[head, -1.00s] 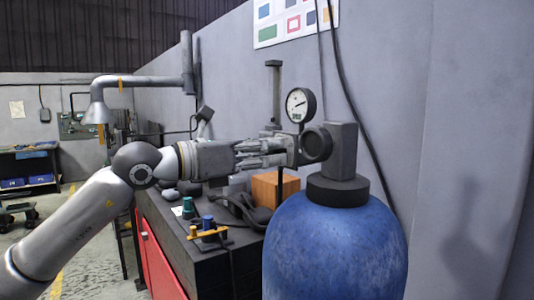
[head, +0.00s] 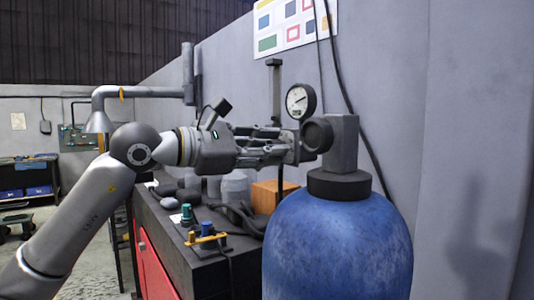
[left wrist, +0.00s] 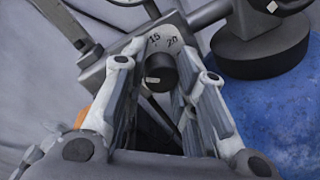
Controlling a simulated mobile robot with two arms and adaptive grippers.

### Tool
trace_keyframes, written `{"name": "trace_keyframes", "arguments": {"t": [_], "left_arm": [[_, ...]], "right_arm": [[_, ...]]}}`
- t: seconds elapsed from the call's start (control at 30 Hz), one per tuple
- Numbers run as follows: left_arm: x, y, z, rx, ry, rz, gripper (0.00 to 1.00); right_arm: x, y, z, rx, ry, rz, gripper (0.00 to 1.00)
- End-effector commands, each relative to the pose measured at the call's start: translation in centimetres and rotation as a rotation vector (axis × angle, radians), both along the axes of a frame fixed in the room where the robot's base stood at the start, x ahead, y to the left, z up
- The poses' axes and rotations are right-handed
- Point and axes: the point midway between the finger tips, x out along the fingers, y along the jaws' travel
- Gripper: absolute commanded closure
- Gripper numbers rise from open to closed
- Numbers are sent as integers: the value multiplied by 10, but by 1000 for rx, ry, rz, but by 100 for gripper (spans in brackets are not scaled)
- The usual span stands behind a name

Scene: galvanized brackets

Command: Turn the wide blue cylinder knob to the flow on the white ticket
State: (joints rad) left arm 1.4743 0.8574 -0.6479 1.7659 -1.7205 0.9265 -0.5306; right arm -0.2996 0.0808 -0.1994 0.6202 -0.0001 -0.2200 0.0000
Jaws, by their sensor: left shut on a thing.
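The wide blue cylinder (head: 338,245) stands upright at the front right, with a dark collar and a grey valve block (head: 342,147) on top. A round white gauge (head: 300,101) sits beside the block. In the left wrist view a dark round knob (left wrist: 160,74) sits before a pale dial (left wrist: 164,40) marked 15 and 20. My left gripper (head: 292,147) reaches in from the left and is shut on this knob, a finger on each side. Its pointer setting is not clear. A small white paper (head: 176,218) lies on the bench; I cannot read it. My right gripper is not in view.
A dark bench (head: 196,250) with a red front stands left of the cylinder. It carries an orange box (head: 268,194), a small fixture with green and blue knobs (head: 206,230) and grey jars. Black cables hang down the wall behind the valve.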

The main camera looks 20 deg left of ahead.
Motion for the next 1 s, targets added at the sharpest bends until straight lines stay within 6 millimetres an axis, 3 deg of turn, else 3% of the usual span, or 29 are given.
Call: {"name": "trace_keyframes", "arguments": {"t": [0.5,1.0], "left_arm": [[-1,-1,0,319,-251,0,98],[-1,-1,0,414,-324,-1,98]], "right_arm": [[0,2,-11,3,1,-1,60],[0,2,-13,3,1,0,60]]}}
